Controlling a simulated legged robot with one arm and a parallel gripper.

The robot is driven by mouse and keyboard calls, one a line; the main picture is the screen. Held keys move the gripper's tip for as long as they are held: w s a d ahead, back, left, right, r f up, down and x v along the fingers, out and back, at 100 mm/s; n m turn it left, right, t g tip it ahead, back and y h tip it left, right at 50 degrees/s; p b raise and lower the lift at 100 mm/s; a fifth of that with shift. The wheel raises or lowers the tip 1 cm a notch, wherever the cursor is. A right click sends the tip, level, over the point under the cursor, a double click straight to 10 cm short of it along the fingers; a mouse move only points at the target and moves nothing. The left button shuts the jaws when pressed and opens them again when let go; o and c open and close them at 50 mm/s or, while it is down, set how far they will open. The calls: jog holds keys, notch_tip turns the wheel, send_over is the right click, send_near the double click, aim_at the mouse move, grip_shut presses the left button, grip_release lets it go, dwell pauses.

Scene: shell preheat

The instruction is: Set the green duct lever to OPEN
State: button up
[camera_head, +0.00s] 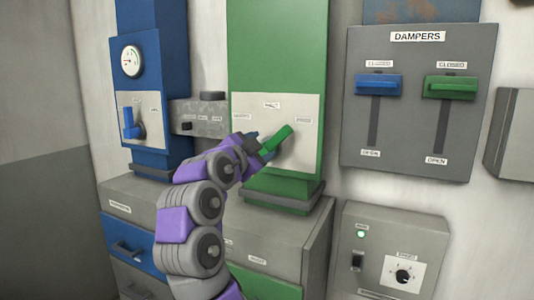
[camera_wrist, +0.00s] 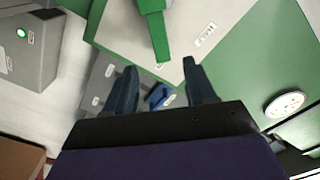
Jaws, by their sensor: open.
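The green duct lever (camera_head: 277,138) is on a pale plate (camera_head: 301,143) on the green duct (camera_head: 278,50). It slants up and to the right; the plate's small labels are too blurred to read. My gripper (camera_head: 256,146) is at the lever's lower left, partly overlapping it. In the wrist view, my gripper (camera_wrist: 159,68) has its dark fingers spread. The green lever (camera_wrist: 155,30) comes down from the top, its tip appearing between the fingertips. I cannot tell whether they touch.
A DAMPERS panel (camera_head: 358,140) at right has a blue slider (camera_head: 379,84) and a green slider (camera_head: 450,87), both at the top by CLOSED. A blue duct (camera_head: 152,30) with a gauge and a blue lever (camera_head: 131,124) stands at left. Grey cabinets (camera_head: 290,240) are below.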

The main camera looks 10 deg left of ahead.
jog(key=v, duration=0.2)
jog(key=shift+s+a, duration=0.1)
jog(key=shift+s, duration=0.15)
jog(key=shift+a, duration=0.1)
